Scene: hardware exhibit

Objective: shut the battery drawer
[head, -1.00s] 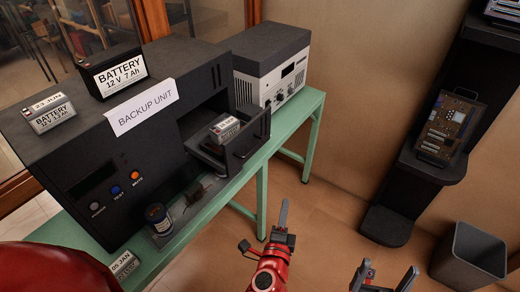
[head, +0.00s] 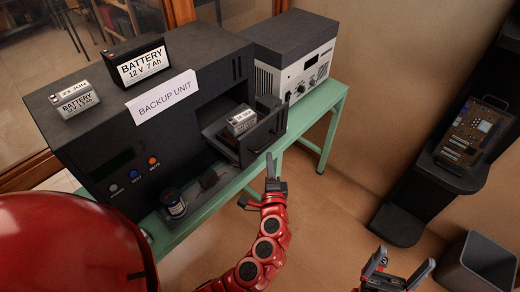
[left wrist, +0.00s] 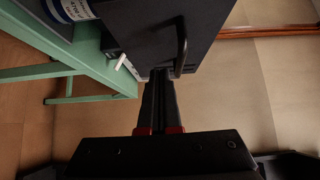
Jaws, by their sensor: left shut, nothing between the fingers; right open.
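The battery drawer (head: 265,138) sticks out of the right part of the black backup unit (head: 100,128). A small labelled battery (head: 241,121) sits in it. My left gripper (head: 269,158) is shut and empty, its fingertips close to the drawer's front panel. In the left wrist view, my left fingers (left wrist: 158,76) point at the dark drawer front (left wrist: 150,30), near its handle (left wrist: 181,50). I cannot tell whether they touch. My right gripper (head: 403,262) is open and empty at lower right, away from the drawer.
The unit stands on a green bench (head: 325,100), beside a grey-and-white device (head: 290,65). Two batteries, one large (head: 140,62) and one small (head: 74,98), rest on top of the unit. A jar (head: 173,203) stands before it. A bin (head: 478,265) and dark shelf (head: 400,222) are right.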

